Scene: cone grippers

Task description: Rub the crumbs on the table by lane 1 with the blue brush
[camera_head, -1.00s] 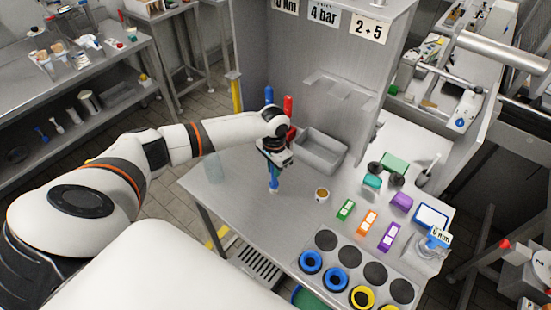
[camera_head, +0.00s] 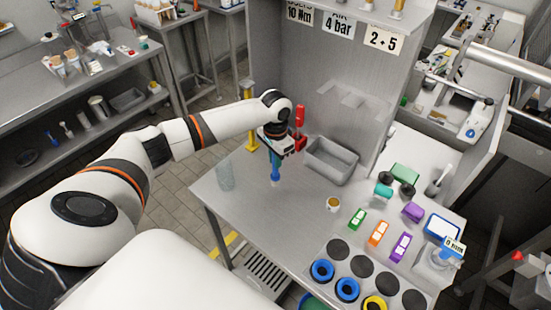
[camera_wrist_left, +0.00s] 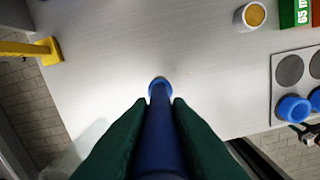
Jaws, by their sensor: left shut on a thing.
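My left gripper (camera_head: 275,153) is shut on the blue brush (camera_head: 275,170), which it holds upright over the left part of the grey table (camera_head: 235,210). In the left wrist view, the brush (camera_wrist_left: 160,125) runs between the dark green fingers of my left gripper (camera_wrist_left: 158,110). Its far end has a blue ring. I cannot tell whether its tip touches the table. I cannot make out crumbs or a lane 1 mark in these views. My right gripper is not in view.
A small cup (camera_head: 333,204) stands right of the brush, and a grey bin (camera_head: 330,160) behind it. Green (camera_head: 357,219), orange (camera_head: 378,233) and purple (camera_head: 401,246) blocks lie to the right. A yellow post (camera_head: 247,120) stands behind the table. The tabletop around the brush is mostly clear.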

